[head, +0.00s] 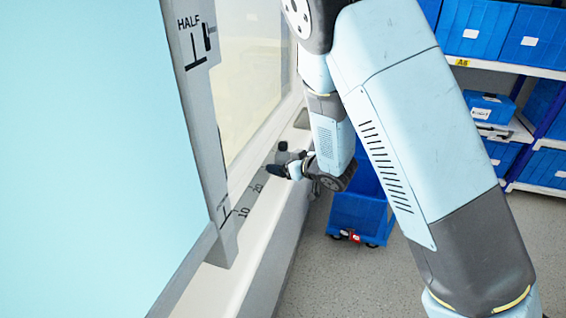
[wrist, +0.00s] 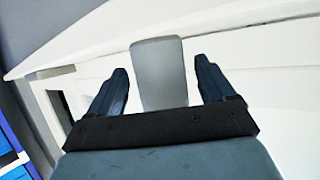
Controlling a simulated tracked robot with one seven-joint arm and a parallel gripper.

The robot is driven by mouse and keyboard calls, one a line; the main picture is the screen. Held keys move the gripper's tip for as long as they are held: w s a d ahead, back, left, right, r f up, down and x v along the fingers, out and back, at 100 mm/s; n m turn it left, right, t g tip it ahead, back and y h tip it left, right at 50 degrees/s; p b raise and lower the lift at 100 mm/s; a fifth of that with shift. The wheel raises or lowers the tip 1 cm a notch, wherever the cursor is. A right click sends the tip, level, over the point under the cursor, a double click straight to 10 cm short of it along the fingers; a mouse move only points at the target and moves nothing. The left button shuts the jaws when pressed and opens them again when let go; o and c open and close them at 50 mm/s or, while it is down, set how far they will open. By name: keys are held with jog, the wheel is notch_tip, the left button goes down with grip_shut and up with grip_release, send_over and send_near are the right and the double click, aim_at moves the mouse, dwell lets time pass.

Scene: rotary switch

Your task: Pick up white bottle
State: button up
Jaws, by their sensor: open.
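No white bottle can be made out for certain in either view. In the wrist view, a smooth grey block-like thing (wrist: 158,75) with a rounded top shows between the two fingers of my gripper (wrist: 160,66). The fingers are apart, with a gap on each side of it. Its lower end is hidden behind the gripper's dark palm edge. In the head view, my gripper (head: 278,171) reaches over the pale window ledge (head: 262,212), close beside a small dark grey thing (head: 283,156). I cannot tell whether they touch.
A large panel with a grey edge strip marked HALF (head: 193,60) stands at the left. A window (head: 247,75) lies behind the ledge. A blue wheeled bin (head: 358,215) stands on the floor beyond my arm. Shelves of blue boxes (head: 481,33) fill the right background. The floor between is clear.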

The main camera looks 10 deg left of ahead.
jog(key=shift+w+a, duration=0.1)
jog(key=c, duration=1.1)
